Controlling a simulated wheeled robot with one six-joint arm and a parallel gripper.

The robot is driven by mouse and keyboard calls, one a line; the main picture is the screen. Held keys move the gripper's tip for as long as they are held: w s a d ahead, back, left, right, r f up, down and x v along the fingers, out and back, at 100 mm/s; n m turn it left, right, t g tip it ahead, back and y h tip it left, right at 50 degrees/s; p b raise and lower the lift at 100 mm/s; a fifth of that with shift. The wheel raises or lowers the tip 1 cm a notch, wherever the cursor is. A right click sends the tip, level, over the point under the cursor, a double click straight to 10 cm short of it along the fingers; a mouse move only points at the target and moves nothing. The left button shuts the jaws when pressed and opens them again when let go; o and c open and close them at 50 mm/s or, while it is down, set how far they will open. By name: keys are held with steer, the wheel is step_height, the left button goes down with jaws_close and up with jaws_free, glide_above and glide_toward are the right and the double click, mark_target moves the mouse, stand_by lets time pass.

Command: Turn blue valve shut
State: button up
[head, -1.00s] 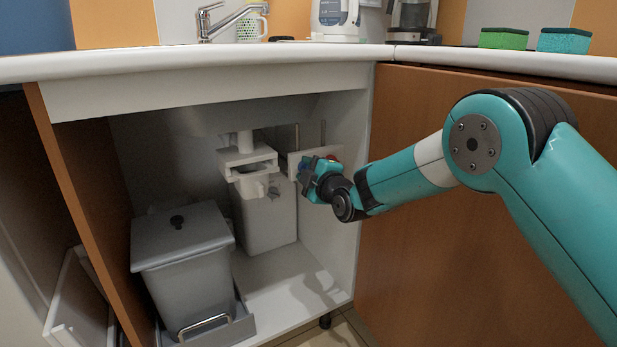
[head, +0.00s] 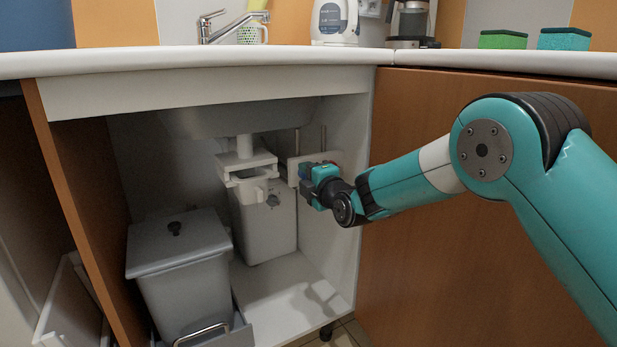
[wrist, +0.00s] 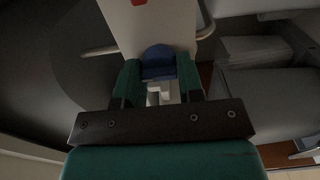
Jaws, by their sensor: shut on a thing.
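The blue valve (wrist: 160,62) is in the wrist view, between the two green fingers of my gripper (wrist: 159,72). My gripper is shut on it. In the head view my gripper (head: 311,176) is inside the open sink cabinet, at the pale mounting plate (head: 292,172) near the right wall. Only a small bit of the blue valve (head: 304,170) shows there, as the fingers hide most of it. The wrist view shows the same pale plate (wrist: 150,28) behind the valve.
A red part (wrist: 138,2) sits on the plate above the blue valve. White drain piping (head: 246,172) hangs left of my gripper. A grey box (head: 268,228) and a lidded grey bin (head: 180,262) stand below. The countertop (head: 200,62) runs above.

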steer(key=o, duration=0.9)
